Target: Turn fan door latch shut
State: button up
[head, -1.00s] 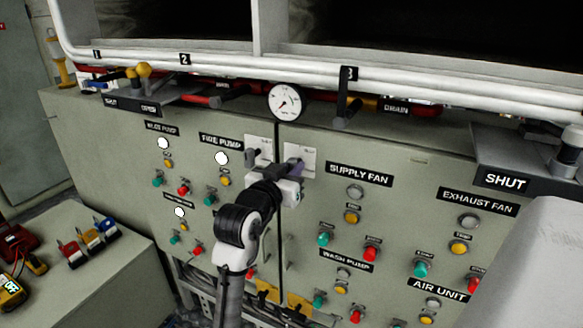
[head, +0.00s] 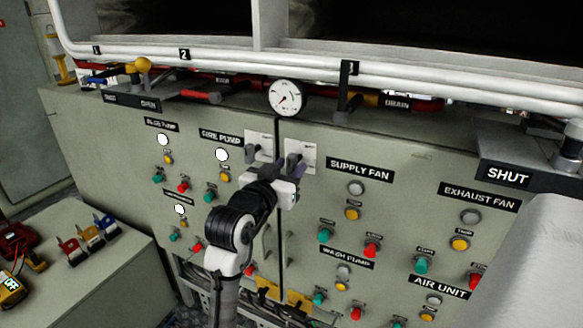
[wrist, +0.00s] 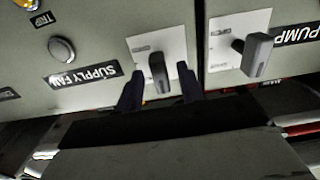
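The fan door latch is a dark grey handle (head: 292,160) on a white plate, on the panel door left of the SUPPLY FAN label. It also shows in the wrist view (wrist: 158,72), where the picture is upside down and the handle looks roughly upright. My gripper (head: 289,175) is right at this latch. In the wrist view its two dark fingers (wrist: 160,90) are apart, one on each side of the handle's end, with gaps showing. I cannot tell how deep the handle lies between them. The head view partly hides the fingers behind my wrist.
A similar latch (head: 252,153) sits on the fire pump door just left, also in the wrist view (wrist: 257,54). A pressure gauge (head: 287,97) is above. Buttons and lamps cover both doors. A bench (head: 85,275) with small padlocks is at left.

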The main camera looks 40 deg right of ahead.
jog(key=b+v, duration=0.2)
jog(key=v, duration=0.9)
jog(key=shift+s+a+b, duration=0.15)
jog(key=shift+a+b, duration=0.2)
jog(key=shift+b, duration=0.05)
jog(key=b+v, duration=0.7)
jog(key=v, duration=0.1)
